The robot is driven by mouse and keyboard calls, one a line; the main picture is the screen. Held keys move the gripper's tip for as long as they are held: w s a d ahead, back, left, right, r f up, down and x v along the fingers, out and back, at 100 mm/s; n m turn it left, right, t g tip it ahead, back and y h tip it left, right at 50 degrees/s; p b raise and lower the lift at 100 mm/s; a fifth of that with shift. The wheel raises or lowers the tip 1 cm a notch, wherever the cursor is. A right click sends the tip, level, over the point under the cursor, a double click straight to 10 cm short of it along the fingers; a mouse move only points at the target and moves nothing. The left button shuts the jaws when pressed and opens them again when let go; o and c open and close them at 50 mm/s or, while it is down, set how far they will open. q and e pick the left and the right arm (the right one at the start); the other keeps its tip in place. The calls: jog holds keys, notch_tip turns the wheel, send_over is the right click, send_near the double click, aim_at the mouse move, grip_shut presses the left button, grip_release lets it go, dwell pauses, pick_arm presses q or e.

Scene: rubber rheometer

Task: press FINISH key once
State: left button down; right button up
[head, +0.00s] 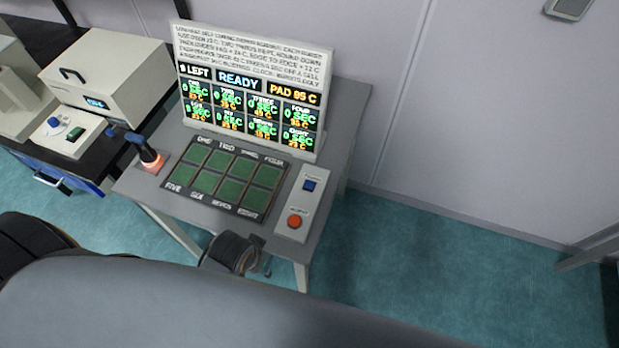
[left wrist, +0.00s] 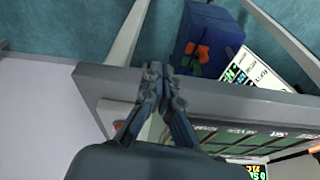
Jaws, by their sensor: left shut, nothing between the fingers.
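A pale key panel (head: 286,234) lies on the right side of the grey table. It has a blue key (head: 309,185) at its far end and a round red-orange key (head: 295,221) nearer the front. Their small labels are too blurred to read. My left gripper (head: 262,268) is at the table's front edge, in front of the panel and apart from both keys. In the left wrist view its fingers (left wrist: 160,74) are shut and empty, over the table edge. A bit of red (left wrist: 118,127) shows beside them, partly hidden. My right gripper is not in view.
The grey table (head: 340,118) carries a green pad block (head: 222,177) and an upright display (head: 240,82) reading READY. A dark-handled tool (head: 150,157) stands at the left. A beige instrument (head: 110,75) is on the bench further left. Floor at the right is clear.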

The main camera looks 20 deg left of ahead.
pick_arm(q)
jog(key=w+d+r+t+h+p, duration=0.1)
jog(key=w+d+r+h+p, duration=0.2)
jog(key=r, duration=0.9)
jog(key=w+d+r+n+t+h, duration=0.1)
jog(key=w+r+t+h, duration=0.1)
jog(key=w, duration=1.7)
jog(key=shift+w+d+h+b, duration=0.15)
jog(key=shift+w+h+b, duration=0.3)
jog(key=shift+h, duration=0.45)
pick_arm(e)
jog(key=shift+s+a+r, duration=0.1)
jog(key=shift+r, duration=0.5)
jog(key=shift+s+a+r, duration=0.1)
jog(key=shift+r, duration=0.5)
pick_arm(q)
jog(key=shift+s, duration=0.1)
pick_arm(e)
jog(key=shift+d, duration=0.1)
